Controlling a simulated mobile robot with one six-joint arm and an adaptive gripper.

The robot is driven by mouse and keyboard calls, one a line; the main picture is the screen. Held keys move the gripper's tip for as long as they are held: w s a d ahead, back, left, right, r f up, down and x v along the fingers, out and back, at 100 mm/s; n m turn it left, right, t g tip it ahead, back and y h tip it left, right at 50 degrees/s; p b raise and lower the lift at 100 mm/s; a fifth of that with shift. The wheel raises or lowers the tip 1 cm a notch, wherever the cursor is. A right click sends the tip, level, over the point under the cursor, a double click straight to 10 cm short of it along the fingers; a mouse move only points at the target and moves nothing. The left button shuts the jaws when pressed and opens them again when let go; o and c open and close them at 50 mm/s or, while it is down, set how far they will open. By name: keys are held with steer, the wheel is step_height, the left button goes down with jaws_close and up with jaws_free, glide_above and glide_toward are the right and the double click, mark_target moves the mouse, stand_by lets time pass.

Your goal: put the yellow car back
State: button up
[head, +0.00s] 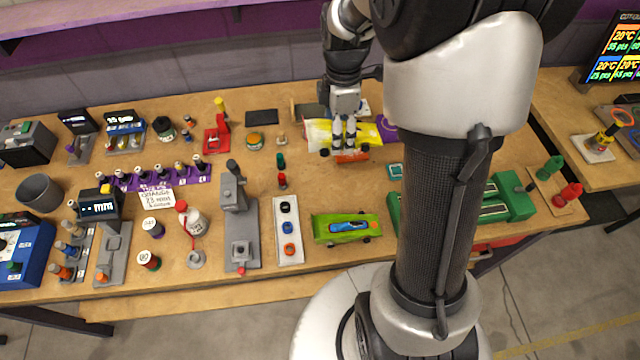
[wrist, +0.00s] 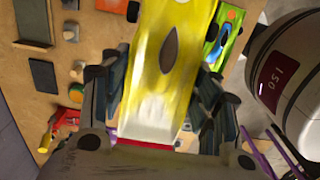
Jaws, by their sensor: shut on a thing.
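The yellow car (head: 316,132) is at the back middle of the workbench in the head view, under my gripper (head: 344,142). It fills the middle of the wrist view as a long yellow and white body (wrist: 165,60) with a dark oval cockpit. My gripper (wrist: 160,105) is shut on it, one finger along each side. A red strip shows at the car's near end in the wrist view. In the head view a red-orange part with dark wheels shows below the fingers. I cannot tell whether the car touches the bench.
A green car (head: 347,229) with a blue cockpit sits at the front of the bench (head: 345,272). A white strip with round pieces (head: 289,232) and a grey press (head: 238,225) stand left of it. A green slotted track (head: 498,205) is partly hidden behind my arm.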

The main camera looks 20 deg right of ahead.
step_height(320, 180, down, 20)
steer(key=b, duration=0.6)
steer(key=shift+d+r, duration=0.15)
steer(key=shift+r, duration=0.1)
steer(key=shift+s+f, duration=0.1)
steer(key=o, duration=1.3)
steer(key=shift+c, duration=0.2)
steer(key=a+r+m+p, duration=0.1)
steer(key=r, duration=0.5)
steer(key=s+a+r+m+p, duration=0.1)
steer(key=r, duration=0.6)
steer(key=s+a+r+m+t+p, duration=0.1)
steer(key=r, duration=0.5)
steer(key=shift+s+a+r+p, duration=0.1)
steer(key=shift+s+r+p, duration=0.1)
steer(key=shift+r+p, duration=0.2)
steer(key=s+a+r+m+t, duration=0.1)
steer(key=s+a+r+m, duration=0.3)
steer(key=s, duration=0.4)
steer(key=s+a+r+m+t, duration=0.2)
steer(key=s+a+r+m, duration=0.2)
steer(key=s+r+m, duration=0.3)
steer(key=shift+s+a+m+t, duration=0.2)
steer(key=shift+s+m+t, duration=0.15)
steer(key=shift+s, duration=0.9)
